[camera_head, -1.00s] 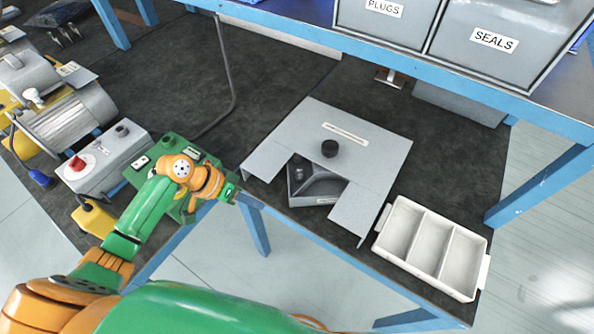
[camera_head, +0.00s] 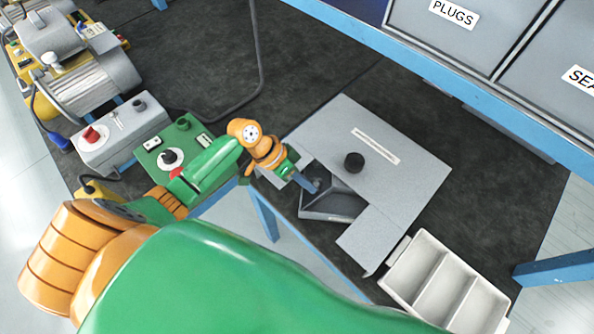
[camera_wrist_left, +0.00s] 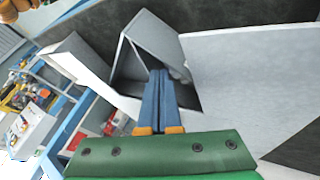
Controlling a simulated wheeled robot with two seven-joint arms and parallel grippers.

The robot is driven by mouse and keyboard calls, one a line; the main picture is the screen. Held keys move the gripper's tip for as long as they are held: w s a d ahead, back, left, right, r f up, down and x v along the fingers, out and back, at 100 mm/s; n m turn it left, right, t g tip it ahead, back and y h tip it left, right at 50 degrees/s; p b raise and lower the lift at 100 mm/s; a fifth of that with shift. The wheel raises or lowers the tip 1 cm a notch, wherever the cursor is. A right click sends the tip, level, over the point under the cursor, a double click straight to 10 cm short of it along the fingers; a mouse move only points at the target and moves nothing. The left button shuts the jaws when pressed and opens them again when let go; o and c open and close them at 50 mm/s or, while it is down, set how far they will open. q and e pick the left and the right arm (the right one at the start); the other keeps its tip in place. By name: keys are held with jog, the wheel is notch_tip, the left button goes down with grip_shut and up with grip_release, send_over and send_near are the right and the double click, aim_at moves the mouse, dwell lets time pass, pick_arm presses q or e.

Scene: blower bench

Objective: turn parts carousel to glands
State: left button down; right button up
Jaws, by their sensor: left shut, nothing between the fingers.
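The parts carousel is under a grey cover (camera_head: 400,185) with a white label strip and a black knob (camera_head: 354,162) on top. Through the cutout at its front, a grey compartment (camera_head: 335,203) of the carousel shows. The rest of the carousel is hidden under the cover. My left gripper (camera_head: 311,188) reaches into the cutout at its left side. In the left wrist view its blue fingers (camera_wrist_left: 160,85) are together and empty, with their tips at the grey compartment wall (camera_wrist_left: 140,48). I cannot tell whether they touch it. My right gripper is not in view.
A white three-slot tray (camera_head: 440,280) stands right of the cover. Left are a green control box (camera_head: 180,145), a grey switch box (camera_head: 120,135) and a motor unit (camera_head: 95,80). Grey bins, one marked PLUGS (camera_head: 440,40), stand on the shelf above. The dark mat behind is partly clear.

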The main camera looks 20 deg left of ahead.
pick_arm(q)
jog(key=shift+x, duration=0.9)
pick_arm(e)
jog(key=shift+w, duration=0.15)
pick_arm(q)
jog(key=shift+s+d, duration=0.15)
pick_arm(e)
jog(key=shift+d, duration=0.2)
